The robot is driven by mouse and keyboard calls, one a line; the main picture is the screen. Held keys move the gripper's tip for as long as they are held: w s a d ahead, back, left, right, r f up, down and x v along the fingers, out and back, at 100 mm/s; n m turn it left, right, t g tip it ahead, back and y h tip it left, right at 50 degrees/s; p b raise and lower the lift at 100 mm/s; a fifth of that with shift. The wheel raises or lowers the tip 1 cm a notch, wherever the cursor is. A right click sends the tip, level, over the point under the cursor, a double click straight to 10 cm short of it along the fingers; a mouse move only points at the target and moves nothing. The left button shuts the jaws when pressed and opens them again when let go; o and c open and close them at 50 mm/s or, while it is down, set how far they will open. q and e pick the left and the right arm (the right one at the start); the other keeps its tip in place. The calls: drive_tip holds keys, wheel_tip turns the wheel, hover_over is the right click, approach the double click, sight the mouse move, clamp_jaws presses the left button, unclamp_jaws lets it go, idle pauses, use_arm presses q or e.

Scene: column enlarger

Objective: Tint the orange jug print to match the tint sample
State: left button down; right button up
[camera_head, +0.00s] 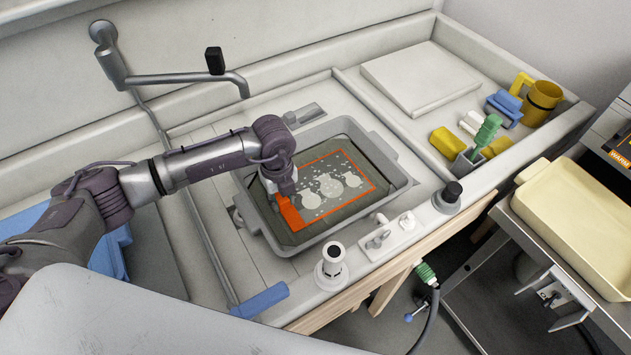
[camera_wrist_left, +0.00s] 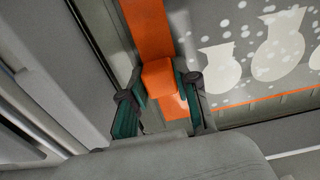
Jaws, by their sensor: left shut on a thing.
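The print (camera_head: 334,172) lies in a grey tray (camera_head: 401,194) set in the bench. It has an orange border around pale jug shapes and scattered pale dots on grey. My left gripper (camera_head: 283,198) reaches down into the tray at the print's near-left corner. In the left wrist view its two fingers are shut on an orange piece (camera_wrist_left: 158,80) at the left border. I cannot tell whether this piece is a separate tab or part of the print. A pale jug (camera_wrist_left: 220,68) shows right of the fingers. I cannot make out a tint sample. My right gripper is not in view.
A white sloped board (camera_head: 427,76), a yellow mug (camera_head: 541,101), a blue object (camera_head: 504,108) and a green-handled brush (camera_head: 487,131) stand at the back right. A metal pipe arm (camera_head: 180,78) crosses behind the tray. A cream tray (camera_head: 575,220) sits on the right.

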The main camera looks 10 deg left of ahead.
use_arm(q)
drive_tip(key=shift+r, duration=0.15)
drive_tip(key=shift+r+p, duration=1.1)
drive_tip(key=shift+r, duration=0.25)
drive_tip(key=shift+f, duration=0.15)
drive_tip(key=shift+f+b, duration=1.2)
drive_tip(key=shift+f, duration=0.15)
drive_tip(key=shift+r+p, duration=1.15)
drive_tip(key=shift+r, duration=0.4)
